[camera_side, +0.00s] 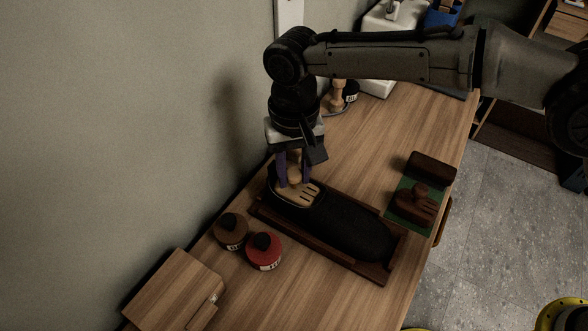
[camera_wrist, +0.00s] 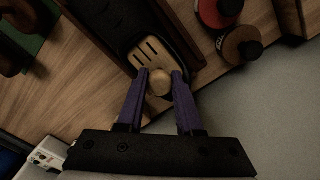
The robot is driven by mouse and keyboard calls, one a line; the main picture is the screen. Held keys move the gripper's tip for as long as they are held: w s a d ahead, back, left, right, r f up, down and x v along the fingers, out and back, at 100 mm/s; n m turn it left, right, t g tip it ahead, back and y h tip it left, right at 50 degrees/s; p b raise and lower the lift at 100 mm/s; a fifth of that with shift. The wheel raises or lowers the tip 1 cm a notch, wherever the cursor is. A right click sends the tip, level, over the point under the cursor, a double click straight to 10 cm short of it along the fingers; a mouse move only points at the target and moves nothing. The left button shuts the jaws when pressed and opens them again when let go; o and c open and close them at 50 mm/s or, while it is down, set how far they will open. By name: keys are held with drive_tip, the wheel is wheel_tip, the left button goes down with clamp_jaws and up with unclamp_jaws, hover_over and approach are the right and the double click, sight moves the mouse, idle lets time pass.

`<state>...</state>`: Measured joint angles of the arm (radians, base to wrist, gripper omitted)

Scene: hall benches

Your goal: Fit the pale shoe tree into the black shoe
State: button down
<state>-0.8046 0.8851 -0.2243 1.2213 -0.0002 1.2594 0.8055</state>
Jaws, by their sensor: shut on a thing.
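The black shoe (camera_side: 352,229) lies in a dark wooden tray (camera_side: 323,251) on the bench, its opening toward the wall side. The pale shoe tree (camera_side: 297,195), slotted and with a round knob, sits at the shoe's opening, its slotted part partly inside. In the wrist view the pale shoe tree (camera_wrist: 152,54) shows its slots within the dark rim of the black shoe (camera_wrist: 126,22). My gripper (camera_side: 293,180) is above the opening, its purple fingers shut on the knob; the wrist view shows the gripper (camera_wrist: 159,80) on both sides of the knob. How deep the tree sits is hidden.
A red tin (camera_side: 264,252) and a brown tin (camera_side: 231,232) stand left of the tray. A dark brown shoe tree (camera_side: 416,202) lies on a green mat (camera_side: 400,211) at right, beside a dark brown block (camera_side: 432,168). A wooden box (camera_side: 172,288) is at front left. The wall is close behind.

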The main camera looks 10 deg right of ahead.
sight(294, 172)
drive_tip(key=c, duration=0.6)
unclamp_jaws()
drive_tip(key=shift+f, duration=0.1)
drive_tip(key=shift+o, duration=0.2)
wheel_tip(294, 172, up, 12)
drive_tip(key=shift+d+r, duration=0.1)
drive_tip(key=shift+r, duration=0.1)
